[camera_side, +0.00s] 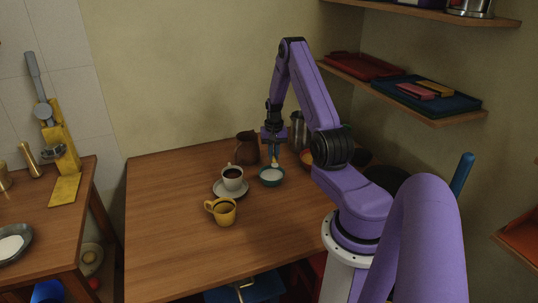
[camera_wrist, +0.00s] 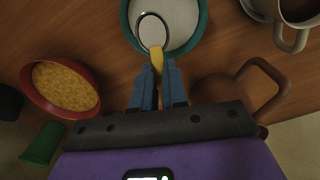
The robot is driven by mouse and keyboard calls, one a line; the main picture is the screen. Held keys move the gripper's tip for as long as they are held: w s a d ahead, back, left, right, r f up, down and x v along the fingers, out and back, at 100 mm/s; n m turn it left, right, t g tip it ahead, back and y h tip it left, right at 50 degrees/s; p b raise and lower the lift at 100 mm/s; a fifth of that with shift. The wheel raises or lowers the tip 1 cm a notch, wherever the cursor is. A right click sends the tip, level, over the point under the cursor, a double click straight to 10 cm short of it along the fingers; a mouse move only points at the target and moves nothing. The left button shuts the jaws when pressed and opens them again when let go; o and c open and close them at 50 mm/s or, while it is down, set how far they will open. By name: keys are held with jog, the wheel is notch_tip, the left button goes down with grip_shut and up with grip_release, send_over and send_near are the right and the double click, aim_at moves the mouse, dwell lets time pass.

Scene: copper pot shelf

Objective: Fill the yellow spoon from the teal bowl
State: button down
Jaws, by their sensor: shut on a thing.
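The teal bowl (camera_wrist: 127,27) holds white contents and stands on the wooden table; it also shows in the side view (camera_side: 271,182). My gripper (camera_wrist: 158,84) is shut on the handle of the yellow spoon (camera_wrist: 157,57). The spoon's round head lies over or in the white contents, inside the bowl's rim in the wrist view. The head looks pale inside with a grey edge; I cannot tell how much it holds. In the side view my gripper (camera_side: 273,154) points down just above the bowl.
A red bowl of yellow grains (camera_wrist: 64,86) and a green object (camera_wrist: 42,144) are left in the wrist view. A brown jug (camera_side: 246,148), a white cup on a saucer (camera_side: 232,177) and a yellow mug (camera_side: 221,212) stand nearby. The table's front left is clear.

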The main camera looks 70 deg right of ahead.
jog(key=shift+w+a, duration=0.95)
jog(key=shift+w, duration=0.05)
jog(key=shift+s+d, duration=1)
jog(key=shift+s, duration=0.1)
jog(key=shift+w+a, duration=0.5)
jog(key=shift+w, duration=0.1)
jog(key=shift+a, duration=0.1)
